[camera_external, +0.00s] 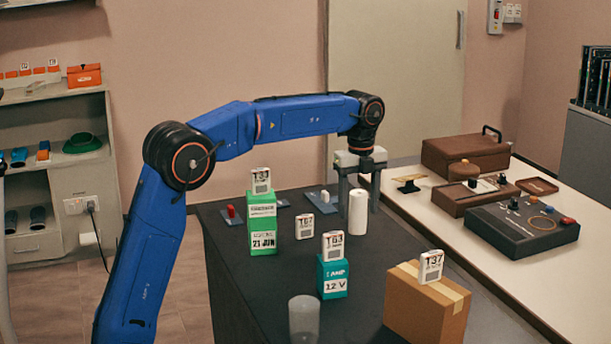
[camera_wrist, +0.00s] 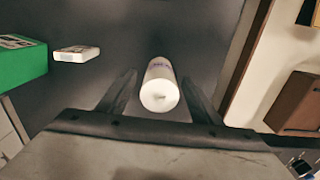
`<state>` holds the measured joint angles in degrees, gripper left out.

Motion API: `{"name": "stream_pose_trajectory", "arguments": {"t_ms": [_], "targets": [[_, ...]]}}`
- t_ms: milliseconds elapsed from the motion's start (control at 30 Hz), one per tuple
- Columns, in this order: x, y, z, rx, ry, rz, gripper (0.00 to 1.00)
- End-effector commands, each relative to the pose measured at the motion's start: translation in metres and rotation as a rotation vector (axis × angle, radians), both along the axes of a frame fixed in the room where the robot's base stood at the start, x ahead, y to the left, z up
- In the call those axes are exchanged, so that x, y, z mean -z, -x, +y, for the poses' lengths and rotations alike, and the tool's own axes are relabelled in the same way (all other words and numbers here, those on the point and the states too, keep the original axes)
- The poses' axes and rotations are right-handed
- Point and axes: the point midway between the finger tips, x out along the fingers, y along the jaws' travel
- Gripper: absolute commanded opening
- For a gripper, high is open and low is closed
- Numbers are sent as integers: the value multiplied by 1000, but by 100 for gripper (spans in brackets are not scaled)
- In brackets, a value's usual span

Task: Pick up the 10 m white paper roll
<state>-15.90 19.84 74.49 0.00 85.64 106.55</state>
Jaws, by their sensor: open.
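The white paper roll (camera_external: 358,212) stands upright on the dark table top, below my gripper in the external view. In the wrist view the roll (camera_wrist: 160,86) is seen from above, between the two fingers, with its white end facing the camera. My gripper (camera_external: 359,192) points down over the roll, its fingers open and apart. In the wrist view my gripper (camera_wrist: 160,95) shows a finger on each side of the roll, with dark gaps between. I cannot tell how far down the roll the fingertips reach.
A green box (camera_external: 262,222) with a tag, a loose T67 tag (camera_external: 305,227), a teal 12 V box (camera_external: 333,277), a cardboard box (camera_external: 425,308) and a translucent cup (camera_external: 304,318) stand on the dark table (camera_external: 245,290). A white counter (camera_external: 410,207) with brown cases lies to the right.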

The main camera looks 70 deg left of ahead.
Motion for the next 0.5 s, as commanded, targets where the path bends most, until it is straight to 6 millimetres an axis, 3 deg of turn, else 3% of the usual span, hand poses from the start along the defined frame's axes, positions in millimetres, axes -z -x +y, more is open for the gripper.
{"name": "stream_pose_trajectory", "arguments": {"t_ms": [200,500], "targets": [[27,1,0,0,0,1,59],[33,1,0,0,0,1,59]]}}
